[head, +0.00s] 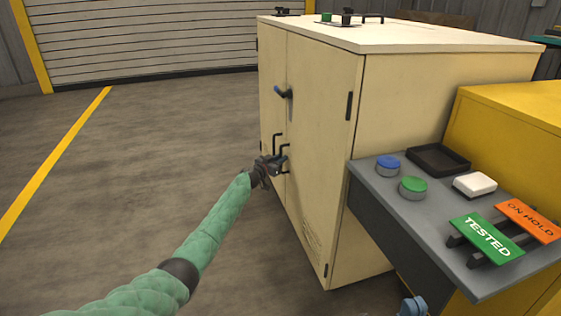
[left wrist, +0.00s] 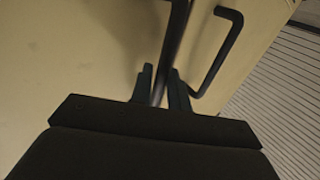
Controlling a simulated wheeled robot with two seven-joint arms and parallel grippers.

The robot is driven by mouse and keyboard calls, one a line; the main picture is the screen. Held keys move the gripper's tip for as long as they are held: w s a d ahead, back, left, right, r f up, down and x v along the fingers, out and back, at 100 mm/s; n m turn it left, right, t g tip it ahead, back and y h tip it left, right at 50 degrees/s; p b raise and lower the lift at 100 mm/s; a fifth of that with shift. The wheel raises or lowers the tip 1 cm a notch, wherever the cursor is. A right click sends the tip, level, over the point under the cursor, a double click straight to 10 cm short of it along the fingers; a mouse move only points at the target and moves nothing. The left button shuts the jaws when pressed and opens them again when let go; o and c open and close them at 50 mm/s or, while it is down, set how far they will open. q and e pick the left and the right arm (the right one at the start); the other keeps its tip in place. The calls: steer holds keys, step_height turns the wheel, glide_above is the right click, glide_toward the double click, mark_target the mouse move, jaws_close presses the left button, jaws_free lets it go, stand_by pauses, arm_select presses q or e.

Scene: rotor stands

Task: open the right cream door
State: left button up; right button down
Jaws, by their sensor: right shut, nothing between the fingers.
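The cream cabinet's right door (head: 322,150) looks flush with the left cream door (head: 272,110). A blue-ended latch handle (head: 284,92) sits on the front near the seam. My left gripper (head: 281,162) is at the dark bar handles low on the doors. In the left wrist view my left fingers (left wrist: 162,88) sit on both sides of the right door's bar handle (left wrist: 173,40), closed on it. The left door's handle (left wrist: 231,50) is beside it, free. Only a bit of my right gripper (head: 412,306) shows at the bottom edge; its fingers are not clear.
A grey console (head: 400,215) with buttons, a black tray (head: 438,159) and TESTED and ON HOLD signs stands right of the cabinet. A yellow cabinet (head: 500,115) is behind it. The floor (head: 150,160) left of the doors is clear.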

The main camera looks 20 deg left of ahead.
arm_select(q)
steer(key=shift+w+d, duration=0.1)
steer(key=shift+w, duration=0.1)
jaws_close()
